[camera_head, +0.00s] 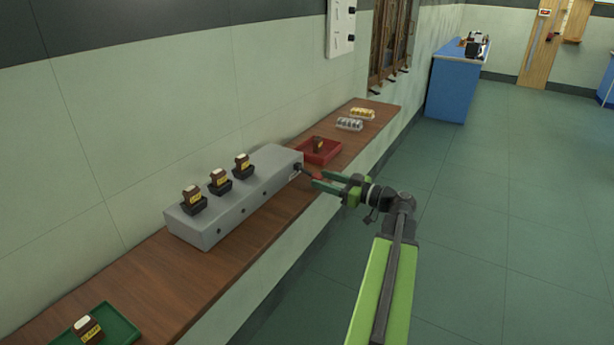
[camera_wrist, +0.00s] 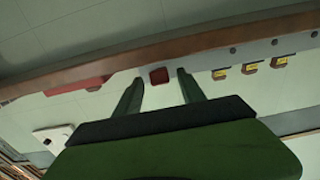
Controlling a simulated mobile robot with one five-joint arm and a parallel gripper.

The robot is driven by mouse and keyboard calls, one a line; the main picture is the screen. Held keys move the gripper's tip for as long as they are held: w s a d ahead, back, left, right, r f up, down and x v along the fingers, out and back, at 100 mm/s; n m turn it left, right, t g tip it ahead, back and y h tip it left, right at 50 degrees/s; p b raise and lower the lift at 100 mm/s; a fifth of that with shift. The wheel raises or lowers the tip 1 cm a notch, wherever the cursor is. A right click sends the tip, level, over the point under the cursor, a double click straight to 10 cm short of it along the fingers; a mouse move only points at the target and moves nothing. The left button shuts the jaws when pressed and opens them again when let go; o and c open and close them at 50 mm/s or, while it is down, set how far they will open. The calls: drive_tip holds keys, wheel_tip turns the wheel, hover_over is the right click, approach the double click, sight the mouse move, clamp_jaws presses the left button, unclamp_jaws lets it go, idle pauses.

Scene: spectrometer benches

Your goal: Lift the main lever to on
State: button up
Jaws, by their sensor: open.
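The main lever (camera_head: 308,172) is a dark rod on the right end of a long grey box (camera_head: 222,226). It slopes down and out from the box to a red knob (camera_head: 319,176). My gripper (camera_head: 317,180) is open at the knob, with its green fingers pointing left toward the box. In the wrist view the red knob (camera_wrist: 158,76) sits between the two fingertips, with a gap on each side. I cannot tell how deep it is between them. The lever rod is not clear in the wrist view.
Several brown fuse blocks with yellow labels (camera_head: 220,180) stand on the box. A red tray (camera_head: 332,157) with a block lies behind the lever; a green tray (camera_head: 113,328) is at the near left. The wooden shelf (camera_head: 170,272) runs along the wall. The floor (camera_head: 490,210) to the right is clear.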

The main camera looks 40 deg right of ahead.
sight(309, 175)
drive_tip(key=x, duration=0.5)
drive_tip(key=shift+w+a, duration=0.1)
drive_tip(key=shift+w, duration=0.3)
drive_tip(key=shift+c, duration=0.2)
clamp_jaws()
drive_tip(key=shift+s, duration=0.1)
idle(0.6)
